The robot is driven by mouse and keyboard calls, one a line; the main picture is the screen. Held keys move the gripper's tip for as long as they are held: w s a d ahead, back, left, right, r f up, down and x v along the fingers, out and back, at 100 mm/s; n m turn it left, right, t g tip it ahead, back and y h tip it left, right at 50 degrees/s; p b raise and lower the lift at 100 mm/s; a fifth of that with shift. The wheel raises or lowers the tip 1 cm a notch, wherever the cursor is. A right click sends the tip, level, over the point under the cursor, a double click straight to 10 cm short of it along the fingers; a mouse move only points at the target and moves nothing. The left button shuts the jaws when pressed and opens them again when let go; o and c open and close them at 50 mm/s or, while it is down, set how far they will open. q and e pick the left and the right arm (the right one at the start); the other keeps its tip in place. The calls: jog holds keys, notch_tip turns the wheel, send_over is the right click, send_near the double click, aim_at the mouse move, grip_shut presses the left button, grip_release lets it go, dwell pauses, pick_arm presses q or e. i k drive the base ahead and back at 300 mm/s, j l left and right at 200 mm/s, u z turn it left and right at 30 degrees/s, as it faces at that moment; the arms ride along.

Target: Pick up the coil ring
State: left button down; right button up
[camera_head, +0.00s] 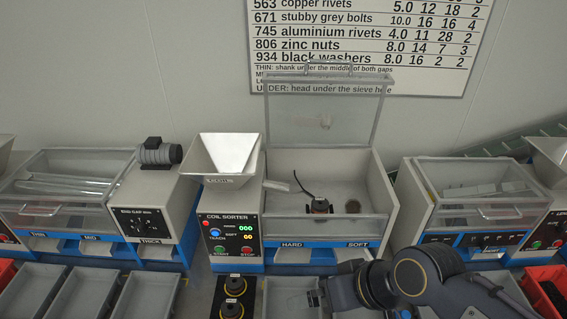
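The coil sorter (230,236) stands in the middle with its clear lid (325,110) raised. Inside its open bay, a small dark coil-like part with a reddish top (319,205) sits on the floor, with a thin black cable running up to the left. I take this to be the coil ring, but it is too small to be sure. My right arm comes in from the lower right, and its gripper end (322,298) is low in front of the sorter, apart from the coil. Its fingers are too unclear to tell open from shut. My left gripper is not in view.
A hopper (222,154) stands left of the open bay. A dark round patch (352,206) lies in the bay. Two black knob-like pieces (235,284) stand on yellow discs in front. Lidded machines flank the sorter (75,190). Grey bins (85,292) line the front left.

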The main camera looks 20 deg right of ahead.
aim_at(319, 204)
jog(key=z, duration=1.2)
